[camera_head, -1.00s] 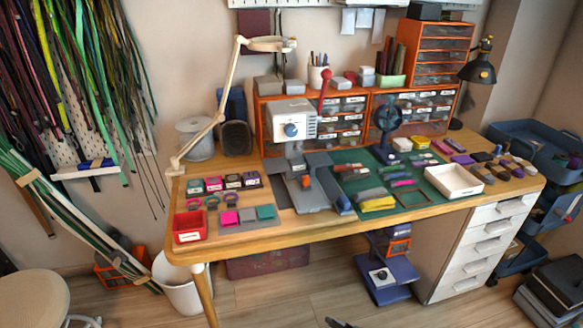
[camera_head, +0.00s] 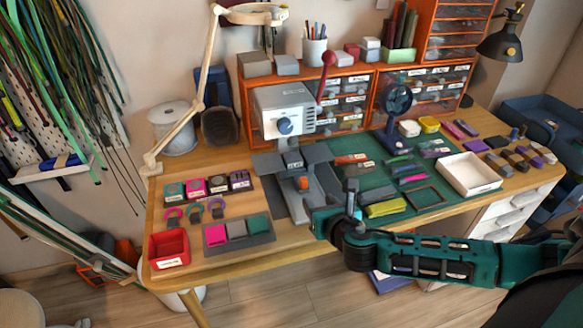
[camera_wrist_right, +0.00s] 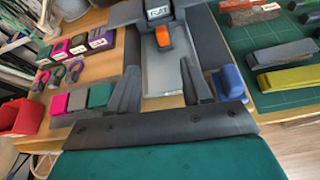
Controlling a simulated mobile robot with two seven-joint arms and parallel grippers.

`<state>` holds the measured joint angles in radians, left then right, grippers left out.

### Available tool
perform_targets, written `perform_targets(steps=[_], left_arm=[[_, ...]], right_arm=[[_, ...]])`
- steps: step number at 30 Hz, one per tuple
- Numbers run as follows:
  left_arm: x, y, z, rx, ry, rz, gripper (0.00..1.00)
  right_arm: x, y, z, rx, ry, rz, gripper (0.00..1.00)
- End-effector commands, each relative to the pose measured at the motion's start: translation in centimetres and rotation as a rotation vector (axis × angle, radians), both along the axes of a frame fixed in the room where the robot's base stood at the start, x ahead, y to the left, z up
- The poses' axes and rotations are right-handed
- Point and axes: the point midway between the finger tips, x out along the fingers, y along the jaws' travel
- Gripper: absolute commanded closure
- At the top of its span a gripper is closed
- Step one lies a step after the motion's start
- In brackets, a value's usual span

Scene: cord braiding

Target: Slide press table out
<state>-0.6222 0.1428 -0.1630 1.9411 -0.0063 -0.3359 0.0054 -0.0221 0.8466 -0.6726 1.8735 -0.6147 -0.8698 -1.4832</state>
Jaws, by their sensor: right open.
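The press (camera_head: 285,112) stands on the wooden bench, a pale grey machine with a blue dial and a red-knobbed lever (camera_head: 326,75). Its grey press table (camera_head: 296,200) lies low at the front below the head; it also shows in the right wrist view (camera_wrist_right: 165,75). My left gripper is not in view.
A green mat (camera_head: 370,176) with cord bundles and a white tray (camera_head: 468,174) lie right of the press. A red bin (camera_head: 169,249) and a swatch tray (camera_head: 239,234) lie left. A lamp arm (camera_head: 205,80) rises at the left. Bare wood shows near the front edge.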

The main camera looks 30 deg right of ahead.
Motion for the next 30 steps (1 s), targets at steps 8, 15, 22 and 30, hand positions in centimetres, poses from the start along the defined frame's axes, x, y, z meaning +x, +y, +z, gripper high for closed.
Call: perform_targets(steps=[8,15,22,30], left_arm=[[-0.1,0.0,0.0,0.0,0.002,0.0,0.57],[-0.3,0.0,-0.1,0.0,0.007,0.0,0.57],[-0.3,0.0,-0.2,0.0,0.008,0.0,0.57],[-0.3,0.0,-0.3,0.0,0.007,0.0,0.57]], right_arm=[[0.9,-0.9,0.4,-0.084,-0.005,0.016,0.51],[3.3,-1.4,-0.6,-0.08,-0.006,0.014,0.51],[5.7,-2.0,-1.7,-0.078,-0.005,0.015,0.51],[8.5,-2.6,-2.9,-0.078,-0.006,0.016,0.51]])
